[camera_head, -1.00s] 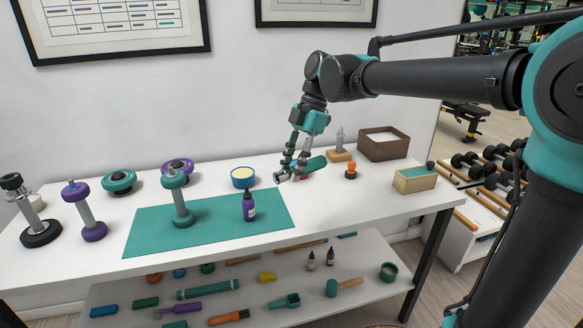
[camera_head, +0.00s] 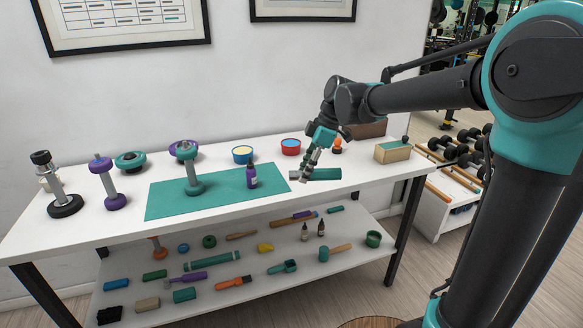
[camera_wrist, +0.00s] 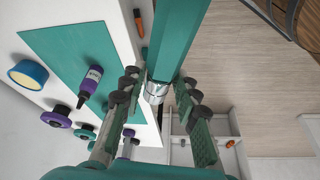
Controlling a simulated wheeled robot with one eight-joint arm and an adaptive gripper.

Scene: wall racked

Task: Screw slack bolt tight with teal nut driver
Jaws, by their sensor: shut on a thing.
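My gripper (camera_head: 306,170) is shut on the teal nut driver (camera_head: 324,174), held near the table's front edge, right of the mat. The driver lies roughly level, its silver socket toward the left. In the wrist view the driver's teal handle (camera_wrist: 181,38) runs between my fingers, and its silver socket (camera_wrist: 155,92) is apart from any other thing. A teal dumbbell (camera_head: 192,174) stands upright on the teal mat (camera_head: 225,201), well left of my gripper. A purple dumbbell (camera_head: 106,182) and a black one (camera_head: 56,187) stand further left. I cannot make out the slack bolt.
A purple bottle (camera_head: 252,177) stands on the mat between the teal dumbbell and my gripper. A blue tub (camera_head: 242,155), a red bowl (camera_head: 290,147) and a wooden block (camera_head: 393,152) are on the table. The lower shelf (camera_head: 225,300) holds several tools.

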